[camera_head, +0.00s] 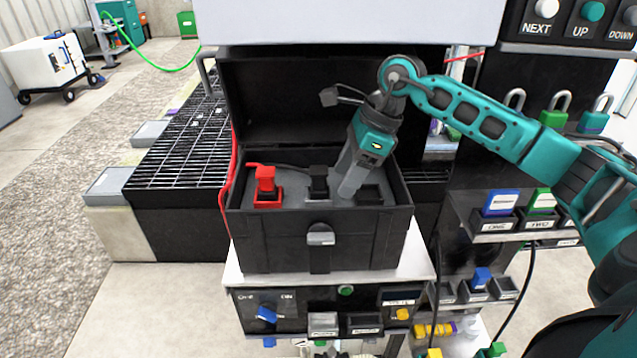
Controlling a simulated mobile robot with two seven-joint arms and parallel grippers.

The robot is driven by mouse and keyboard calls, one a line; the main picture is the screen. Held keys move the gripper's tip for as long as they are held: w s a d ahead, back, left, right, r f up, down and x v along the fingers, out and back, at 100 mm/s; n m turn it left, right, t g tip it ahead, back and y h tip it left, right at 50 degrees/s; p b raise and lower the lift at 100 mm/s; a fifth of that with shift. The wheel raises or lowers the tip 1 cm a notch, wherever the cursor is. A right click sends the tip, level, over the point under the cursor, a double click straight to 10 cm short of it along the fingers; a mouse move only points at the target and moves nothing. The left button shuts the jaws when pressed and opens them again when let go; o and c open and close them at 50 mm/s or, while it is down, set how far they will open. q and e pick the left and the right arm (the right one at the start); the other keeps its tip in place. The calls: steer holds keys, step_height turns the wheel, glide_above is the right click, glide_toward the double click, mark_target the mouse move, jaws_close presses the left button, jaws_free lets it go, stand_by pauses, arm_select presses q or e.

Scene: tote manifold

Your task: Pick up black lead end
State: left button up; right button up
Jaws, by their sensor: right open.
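The black lead end (318,180) stands upright in the middle socket inside the open black case (310,243). A dark cable runs from its top to the left. My right gripper (348,184) reaches down into the case, just right of the black lead end. Its grey fingers point down and are open, with nothing seen between them. I cannot tell whether a finger touches the black lead end. My left gripper is out of view.
A red lead end (265,183) sits in the case's left socket; the right socket (370,194) looks empty. The raised lid (275,100) stands behind. Padlocks (553,112) and a rack with blue and green blocks (500,202) are at right.

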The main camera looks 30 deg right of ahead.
mark_target(322, 170)
steer(key=w+a, duration=0.1)
steer(key=a, duration=0.2)
steer(key=w+a+p, duration=0.1)
steer(key=shift+w+a+f, duration=0.25)
steer(key=shift+w+f, duration=0.05)
steer(key=shift+w, duration=0.05)
steer(key=shift+f, duration=0.2)
steer(key=shift+c, duration=0.5)
steer(key=c, duration=1.1)
